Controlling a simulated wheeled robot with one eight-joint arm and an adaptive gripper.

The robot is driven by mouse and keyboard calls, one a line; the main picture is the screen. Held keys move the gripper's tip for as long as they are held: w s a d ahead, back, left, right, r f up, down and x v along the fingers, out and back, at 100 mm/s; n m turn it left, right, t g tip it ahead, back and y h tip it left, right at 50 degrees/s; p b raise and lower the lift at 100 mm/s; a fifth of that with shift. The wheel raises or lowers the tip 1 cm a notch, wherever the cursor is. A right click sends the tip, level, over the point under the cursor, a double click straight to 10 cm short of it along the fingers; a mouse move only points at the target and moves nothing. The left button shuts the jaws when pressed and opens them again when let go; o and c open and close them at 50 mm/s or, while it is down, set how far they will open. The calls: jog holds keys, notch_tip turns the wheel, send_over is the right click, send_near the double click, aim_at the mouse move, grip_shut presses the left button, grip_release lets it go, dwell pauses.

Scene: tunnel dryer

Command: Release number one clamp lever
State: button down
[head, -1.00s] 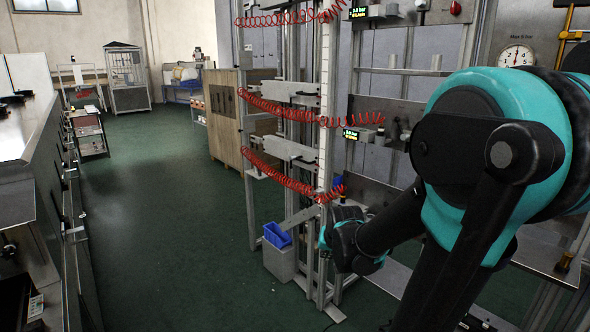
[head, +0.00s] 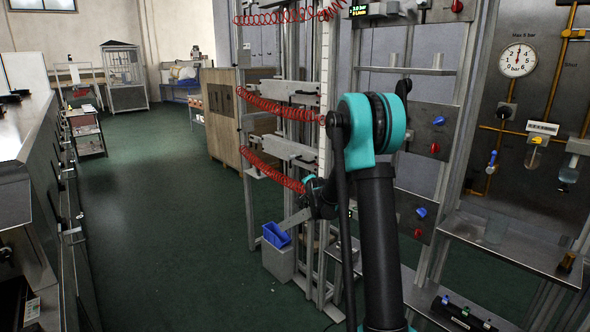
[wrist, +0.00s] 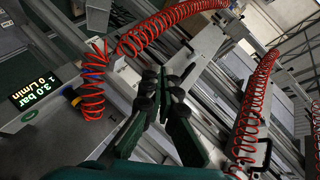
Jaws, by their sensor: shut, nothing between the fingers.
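In the head view a metal rack (head: 328,95) carries grey blocks on bars, such as the grey block (head: 290,92), with red coiled hoses (head: 275,107). I cannot pick out the number one clamp lever for certain in either view. In the wrist view my gripper (wrist: 163,84) is shut and empty, its dark fingertips close together in front of the rack's bars. I cannot tell whether it touches anything. In the head view my forearm hides part of the rack, and my fingers cannot be made out.
A red hose (wrist: 93,95) hangs left of my fingers, near a lit pressure display (wrist: 36,92). Another coil (wrist: 250,110) runs at right. A blue bin (head: 276,235) is low by the rack. A gauge panel (head: 518,60) stands right. The green floor (head: 165,200) at left is clear.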

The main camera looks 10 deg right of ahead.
jog(key=w+f+m+t, duration=0.3)
jog(key=w+m+t, duration=0.1)
jog(key=w, duration=1)
jog(key=shift+w+m, duration=0.35)
jog(key=shift+m, duration=0.45)
